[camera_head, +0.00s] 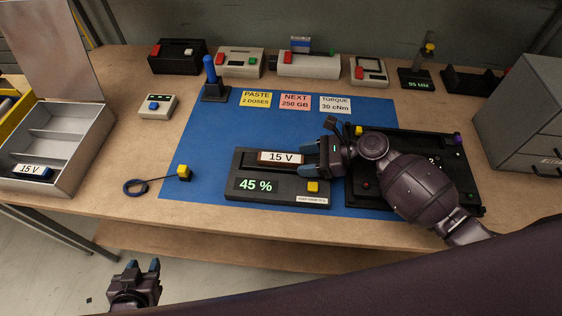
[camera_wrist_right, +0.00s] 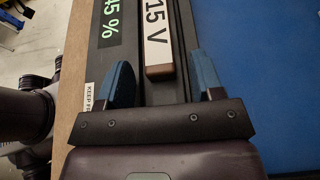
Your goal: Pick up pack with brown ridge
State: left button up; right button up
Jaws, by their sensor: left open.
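The pack with the brown ridge (camera_head: 270,157) carries a white 15 V label and sits in the black charger (camera_head: 240,197), whose display reads 45 %. The pack's brown end also shows in the right wrist view (camera_wrist_right: 160,72). My right gripper (camera_head: 310,157) is at the pack's right end. Its blue fingers are apart, one on each side of the pack's line, with a visible gap to the pack. My left gripper (camera_head: 135,268) is open and empty, in front of the table edge at lower left.
Another 15 V pack with blue (camera_head: 33,171) lies in the grey compartment box (camera_head: 82,160). A black laptop chassis (camera_head: 465,185) lies partly under my right arm. A cable with a yellow plug (camera_head: 184,172) lies left of the charger. The blue mat (camera_head: 210,135) is mostly clear behind the charger.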

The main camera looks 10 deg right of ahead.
jog(key=c, duration=0.8)
jog(key=shift+r, duration=0.1)
